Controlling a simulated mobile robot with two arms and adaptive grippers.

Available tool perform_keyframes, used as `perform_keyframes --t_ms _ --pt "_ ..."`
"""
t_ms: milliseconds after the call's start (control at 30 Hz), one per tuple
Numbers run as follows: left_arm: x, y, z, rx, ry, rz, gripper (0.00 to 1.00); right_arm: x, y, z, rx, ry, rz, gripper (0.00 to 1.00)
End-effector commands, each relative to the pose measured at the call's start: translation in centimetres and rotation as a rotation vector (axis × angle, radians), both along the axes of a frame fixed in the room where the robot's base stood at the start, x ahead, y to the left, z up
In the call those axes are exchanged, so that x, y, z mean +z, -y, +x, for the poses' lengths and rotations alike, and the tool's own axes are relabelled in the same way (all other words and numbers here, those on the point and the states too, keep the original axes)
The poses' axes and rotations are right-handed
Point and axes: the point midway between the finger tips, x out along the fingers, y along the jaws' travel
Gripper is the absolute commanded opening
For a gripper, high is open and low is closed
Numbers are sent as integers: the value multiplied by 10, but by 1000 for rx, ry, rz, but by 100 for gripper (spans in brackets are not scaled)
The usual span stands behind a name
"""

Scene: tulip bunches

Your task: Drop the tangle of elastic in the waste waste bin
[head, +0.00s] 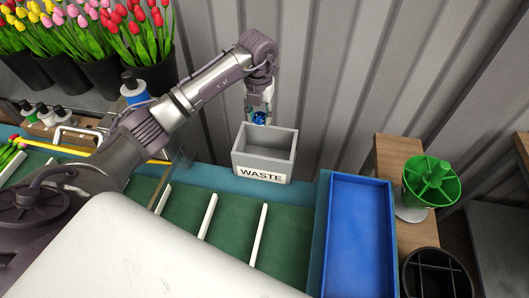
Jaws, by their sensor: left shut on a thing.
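The grey waste bin (264,154) stands at the back edge of the green bench, with a "WASTE" label on its front. Its open top faces up. My left gripper (259,114) points down at the bin's back rim, above or just behind its opening; I cannot tell which. It is shut on a small blue tangle of elastic (259,118). The fingers partly hide the tangle. My right gripper is not in view.
A blue tray (358,235) lies to the right of the bin. A green divided holder (431,181) and a black divided pot (436,273) stand further right. Tulip buckets (100,78) and bottles (134,87) are at the left. A corrugated wall rises behind the bin.

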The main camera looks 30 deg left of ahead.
Motion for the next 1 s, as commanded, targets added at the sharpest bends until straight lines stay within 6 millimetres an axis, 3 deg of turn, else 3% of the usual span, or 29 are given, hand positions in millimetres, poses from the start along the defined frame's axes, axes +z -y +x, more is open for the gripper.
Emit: perform_keyframes --t_ms 133,300,633,667,800,1000 --pt "-24 0 -1 1 -2 1 15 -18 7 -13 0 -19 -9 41" --pt "-39 0 0 0 0 0 15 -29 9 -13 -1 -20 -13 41" --pt "-41 0 0 -1 0 1 15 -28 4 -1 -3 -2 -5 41" --pt "-41 0 0 -1 0 1 44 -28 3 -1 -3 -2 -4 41" --pt "-41 0 0 -1 0 1 67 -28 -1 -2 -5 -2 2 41" --pt "-41 0 0 -1 0 1 68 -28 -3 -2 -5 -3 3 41"
